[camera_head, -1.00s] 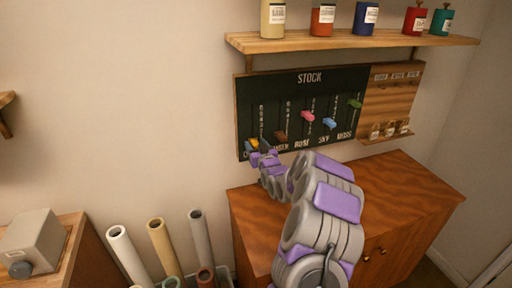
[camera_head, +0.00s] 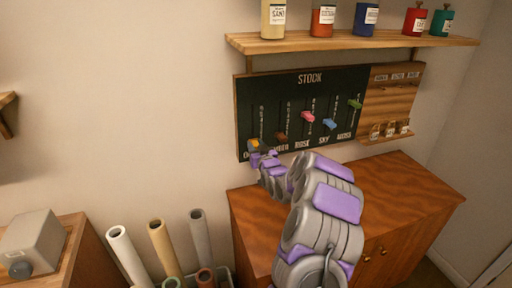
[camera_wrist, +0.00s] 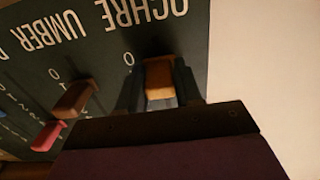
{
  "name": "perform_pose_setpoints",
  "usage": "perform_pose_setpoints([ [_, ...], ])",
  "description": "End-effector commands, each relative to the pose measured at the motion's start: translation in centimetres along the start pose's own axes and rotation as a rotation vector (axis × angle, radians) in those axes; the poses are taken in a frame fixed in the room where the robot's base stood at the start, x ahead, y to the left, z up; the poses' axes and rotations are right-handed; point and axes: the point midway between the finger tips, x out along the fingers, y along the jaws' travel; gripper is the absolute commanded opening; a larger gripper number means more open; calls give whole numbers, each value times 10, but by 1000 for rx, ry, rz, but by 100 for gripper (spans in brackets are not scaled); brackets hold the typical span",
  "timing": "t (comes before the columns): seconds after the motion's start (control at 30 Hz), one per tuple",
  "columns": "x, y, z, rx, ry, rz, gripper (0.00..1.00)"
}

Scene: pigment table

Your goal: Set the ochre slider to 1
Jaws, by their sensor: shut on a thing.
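The ochre slider (camera_wrist: 159,76) is an orange-brown block under the OCHRE label in the upside-down wrist view. The dark fingers of my gripper (camera_wrist: 158,86) stand on both sides of it and are shut on it. A "0" mark shows just beside the slider; the rest of its scale is hidden behind my gripper. In the head view, the ochre slider (camera_head: 253,143) is low on the leftmost track of the black STOCK board (camera_head: 290,87). My gripper (camera_head: 257,154) reaches it from below and partly covers it and its label.
To the right are the brown umber slider (camera_head: 281,137), pink rose slider (camera_head: 307,116), blue sky slider (camera_head: 330,124) and green moss slider (camera_head: 355,104). A bottle shelf (camera_head: 350,42) hangs above. A wooden cabinet (camera_head: 410,185) stands below the board.

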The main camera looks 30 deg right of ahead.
Motion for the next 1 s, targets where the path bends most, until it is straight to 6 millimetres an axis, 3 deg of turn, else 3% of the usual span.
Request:
perform_pose_setpoints([
  [0.3, 0, 2, -13, 0, 0, 3, 0],
  [0.5, 0, 2, -12, 1, 0, 3, 0],
  [0.53, 0, 2, -12, 1, 0, 3, 35],
  [0.77, 0, 1, -11, 0, 0, 2, 57],
  [1.0, 0, 0, -12, 0, 0, 1, 57],
])
